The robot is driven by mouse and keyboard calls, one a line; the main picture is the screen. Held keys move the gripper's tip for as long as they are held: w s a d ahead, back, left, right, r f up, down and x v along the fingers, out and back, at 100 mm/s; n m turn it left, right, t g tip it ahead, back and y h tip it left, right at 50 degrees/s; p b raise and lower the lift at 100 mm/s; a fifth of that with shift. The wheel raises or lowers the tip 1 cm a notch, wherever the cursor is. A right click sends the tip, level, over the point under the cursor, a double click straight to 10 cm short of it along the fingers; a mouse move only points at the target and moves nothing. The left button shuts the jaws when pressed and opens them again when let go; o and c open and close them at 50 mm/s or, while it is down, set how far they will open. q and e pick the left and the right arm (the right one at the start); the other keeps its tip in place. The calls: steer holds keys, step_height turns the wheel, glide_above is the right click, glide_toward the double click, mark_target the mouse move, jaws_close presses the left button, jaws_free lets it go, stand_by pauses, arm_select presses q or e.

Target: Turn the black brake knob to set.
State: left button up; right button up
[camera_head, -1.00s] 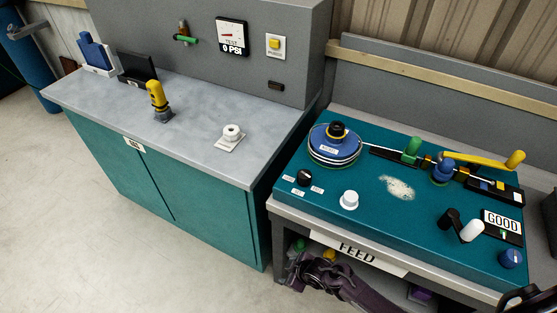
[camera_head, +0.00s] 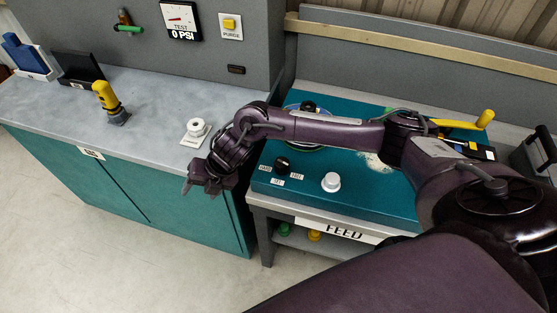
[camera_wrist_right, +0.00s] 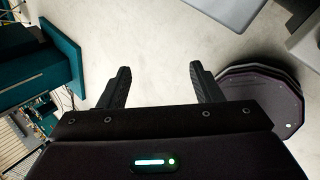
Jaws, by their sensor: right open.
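The black brake knob (camera_head: 282,165) stands on the front left of the teal feed panel (camera_head: 305,190), with small labels around it. Their text is too small to read surely. My right gripper (camera_head: 203,192) is to the left of the knob, beyond the panel's left edge, beside the teal cabinet. In the right wrist view its two fingers (camera_wrist_right: 158,85) are apart with nothing between them, above the pale floor. The knob does not show in the right wrist view. My left gripper is not in view.
A white knob (camera_head: 330,182) sits right of the black one. My right arm covers much of the panel, including most of the blue reel. A white fitting (camera_head: 196,128) and a yellow tool (camera_head: 108,98) stand on the grey counter (camera_head: 150,120). Open floor lies in front.

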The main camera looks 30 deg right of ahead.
steer(key=d+r+n+g+h, duration=0.2)
steer(key=d+r+n+h, duration=0.25)
steer(key=d, duration=0.85)
step_height(320, 180, up, 3)
steer(key=n+g+h, duration=0.1)
steer(key=n, duration=0.1)
glide_above(282, 162)
steer(key=shift+w+r, duration=0.1)
steer(key=shift+r, duration=0.1)
steer(key=shift+f, duration=3.85)
steer(key=shift+p, duration=0.3)
steer(key=c, duration=1)
